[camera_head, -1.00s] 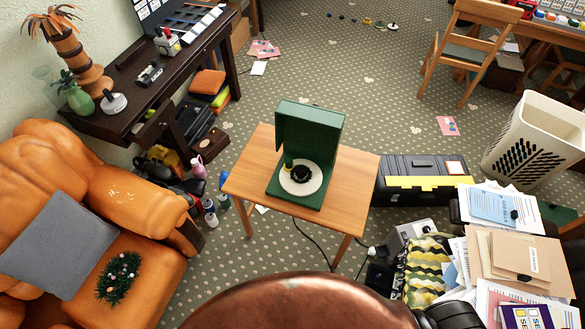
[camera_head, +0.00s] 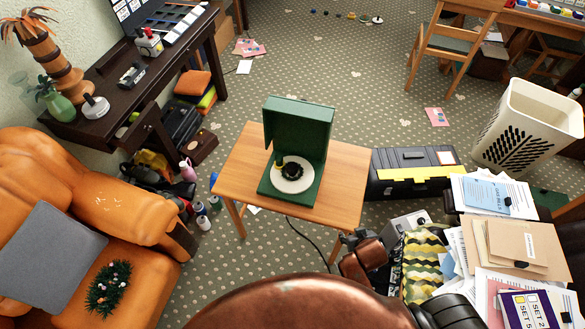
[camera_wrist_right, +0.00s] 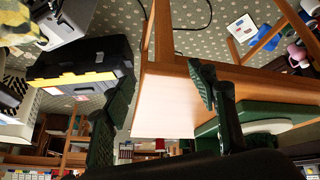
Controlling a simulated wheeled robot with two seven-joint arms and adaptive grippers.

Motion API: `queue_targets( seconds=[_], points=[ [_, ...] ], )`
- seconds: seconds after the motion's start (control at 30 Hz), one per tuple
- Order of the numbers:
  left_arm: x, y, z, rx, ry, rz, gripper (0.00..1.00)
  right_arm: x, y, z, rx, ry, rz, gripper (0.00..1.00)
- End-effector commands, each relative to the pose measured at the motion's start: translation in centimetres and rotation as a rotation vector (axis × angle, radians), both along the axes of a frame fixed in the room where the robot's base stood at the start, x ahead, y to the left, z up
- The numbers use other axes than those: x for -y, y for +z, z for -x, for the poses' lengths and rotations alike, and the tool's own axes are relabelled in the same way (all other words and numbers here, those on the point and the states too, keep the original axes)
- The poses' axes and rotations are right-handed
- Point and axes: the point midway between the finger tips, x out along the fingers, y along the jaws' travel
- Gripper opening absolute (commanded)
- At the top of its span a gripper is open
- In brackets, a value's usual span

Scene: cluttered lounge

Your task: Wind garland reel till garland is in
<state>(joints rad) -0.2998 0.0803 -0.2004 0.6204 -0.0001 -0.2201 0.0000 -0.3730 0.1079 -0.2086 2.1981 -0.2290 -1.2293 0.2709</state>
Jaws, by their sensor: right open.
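The garland reel (camera_head: 315,125) is a green stand with an upright hood-like back and a flat base. It holds a white disc (camera_head: 307,180) with a dark ring at its hub and a small yellowish knob at the disc's left edge. It stands on a small wooden table (camera_head: 235,180). No trailing garland strand can be made out. My right gripper (camera_head: 362,257) is low beside the table's front right corner, apart from the reel. In the right wrist view its two fingers (camera_wrist_right: 160,78) are spread and empty, with the reel's green base (camera_wrist_right: 265,112) at right. My left gripper is out of view.
A green decorated bundle (camera_head: 108,288) lies on the orange armchair (camera_head: 140,275). A black and yellow toolbox (camera_head: 410,175) stands right of the table. Papers (camera_head: 495,195) are piled at right, near a white basket (camera_head: 530,125). A cable runs under the table.

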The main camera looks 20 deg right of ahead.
Motion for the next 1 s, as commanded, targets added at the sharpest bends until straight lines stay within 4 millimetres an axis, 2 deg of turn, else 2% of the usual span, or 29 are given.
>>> queue_targets(
  seconds=[0.03, 0.17, 0.37, 0.6, 0.7, 0.77, 1.0],
  points=[
    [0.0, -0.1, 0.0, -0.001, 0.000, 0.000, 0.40, -0.5, 0.8, -1.8, 0.044, -0.005, 0.001, 0.53],
    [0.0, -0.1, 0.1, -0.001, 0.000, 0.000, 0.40, -1.6, 1.5, -5.9, 0.142, -0.015, 0.008, 0.53],
    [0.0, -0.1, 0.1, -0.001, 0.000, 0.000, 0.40, -4.8, 3.2, -13.1, 0.319, 0.004, 0.003, 0.53],
    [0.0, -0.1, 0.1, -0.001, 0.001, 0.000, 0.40, -11.1, 6.5, -21.4, 0.541, 0.091, -0.032, 0.53],
    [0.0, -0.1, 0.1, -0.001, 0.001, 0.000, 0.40, -13.4, 7.6, -23.5, 0.604, 0.129, -0.050, 0.53],
    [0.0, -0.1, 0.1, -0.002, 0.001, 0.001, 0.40, -14.2, 7.8, -24.3, 0.622, 0.142, -0.057, 0.53],
    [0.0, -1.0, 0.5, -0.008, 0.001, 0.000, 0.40, -14.4, 6.7, -27.3, 0.630, 0.148, -0.060, 0.53]
  ],
)
